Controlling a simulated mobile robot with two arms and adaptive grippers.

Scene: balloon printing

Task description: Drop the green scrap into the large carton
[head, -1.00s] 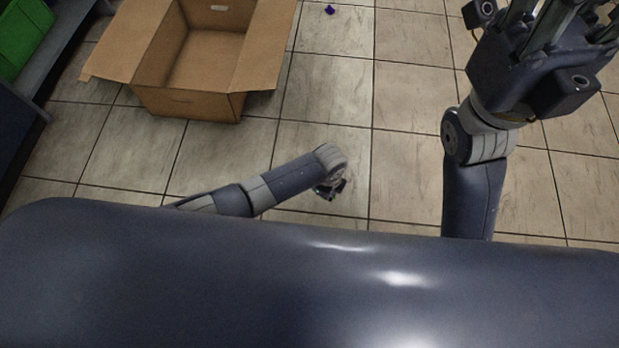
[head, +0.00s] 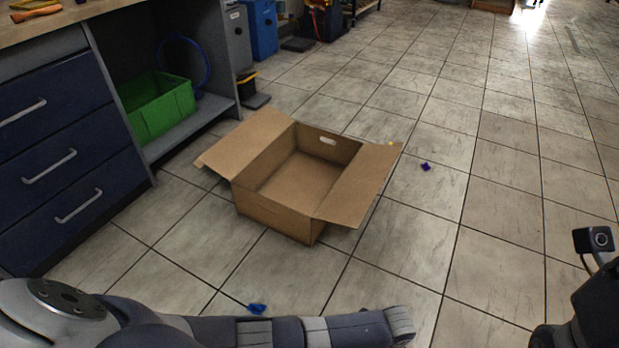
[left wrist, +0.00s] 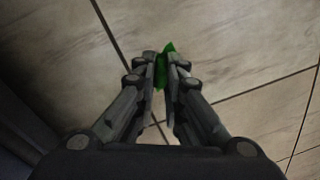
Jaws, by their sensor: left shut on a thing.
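The large carton (head: 270,217) is an open brown cardboard box on the tiled floor, flaps folded out. The part of its inside that shows is empty. My left gripper (left wrist: 161,72) is shut on the green scrap (left wrist: 164,66) in the left wrist view, with the scrap showing between and beyond the fingertips above the floor. In the head view my left arm lies along the bottom, in front of the carton, and its gripper and the scrap are hidden. Part of my right wrist shows at the bottom right corner; its fingers are out of frame.
A blue scrap (head: 257,308) lies on the floor in front of the carton, and a purple scrap (head: 425,166) to its right. A small yellow piece (head: 390,143) shows by the right flap. A drawer cabinet (head: 60,150) and a green crate (head: 160,110) stand left. Floor on the right is clear.

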